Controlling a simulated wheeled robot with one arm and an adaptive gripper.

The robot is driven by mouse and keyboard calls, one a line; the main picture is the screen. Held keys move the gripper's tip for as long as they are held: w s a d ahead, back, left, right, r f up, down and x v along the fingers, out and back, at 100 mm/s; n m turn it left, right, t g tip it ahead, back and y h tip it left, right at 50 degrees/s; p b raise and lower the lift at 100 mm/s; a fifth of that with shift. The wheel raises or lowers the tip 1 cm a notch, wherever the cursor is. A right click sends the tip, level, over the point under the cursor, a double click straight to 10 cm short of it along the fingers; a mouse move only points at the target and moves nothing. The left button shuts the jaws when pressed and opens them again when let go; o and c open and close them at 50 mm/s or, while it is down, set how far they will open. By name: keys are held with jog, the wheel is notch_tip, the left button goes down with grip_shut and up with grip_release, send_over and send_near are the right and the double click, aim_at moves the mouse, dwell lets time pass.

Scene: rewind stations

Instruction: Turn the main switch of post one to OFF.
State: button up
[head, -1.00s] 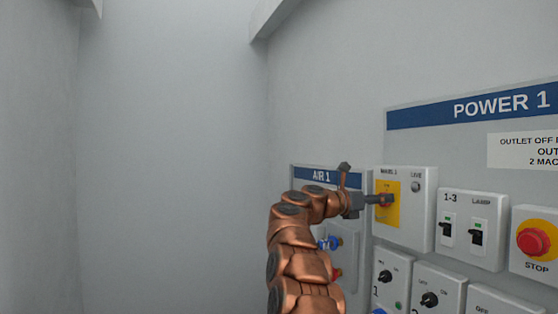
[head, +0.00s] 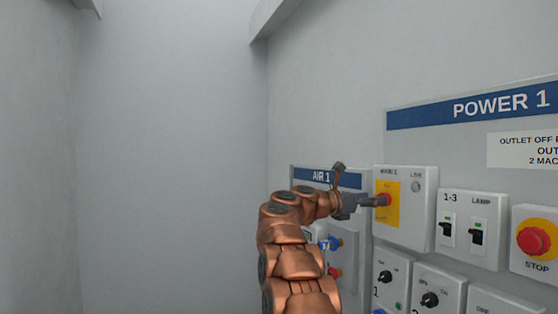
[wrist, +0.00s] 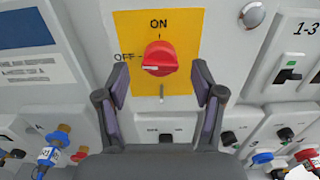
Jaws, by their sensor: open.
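The main switch is a red rotary knob (wrist: 160,58) on a yellow plate (wrist: 185,25) marked ON at the top and OFF at the left. Its white mark lies at the knob's left side, pointing toward OFF. In the wrist view, my gripper (wrist: 161,78) is open, one finger on each side below the knob, with visible gaps and nothing held.
The grey LIVE lamp (head: 416,187) looks unlit. To the right are the 1-3 and LAMP switches (head: 462,233) and a red STOP button (head: 534,240). Smaller rotary switches (head: 430,299) sit below. The AIR 1 panel (head: 325,176) is behind my arm. The left wall area is clear.

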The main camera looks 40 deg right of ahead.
jog(key=w+a+r+n+t+p, duration=0.1)
jog(key=w+a+r+n+t, duration=0.5)
jog(key=w+a+n+t, duration=0.2)
jog(key=w+a+r+n+t, duration=0.6)
jog(key=w+a+n+t, duration=0.2)
jog(key=a+n, duration=0.3)
jog(key=shift+w+t+h+p, duration=0.35)
jog(key=shift+w+t+h, duration=0.05)
jog(key=shift+w, duration=0.15)
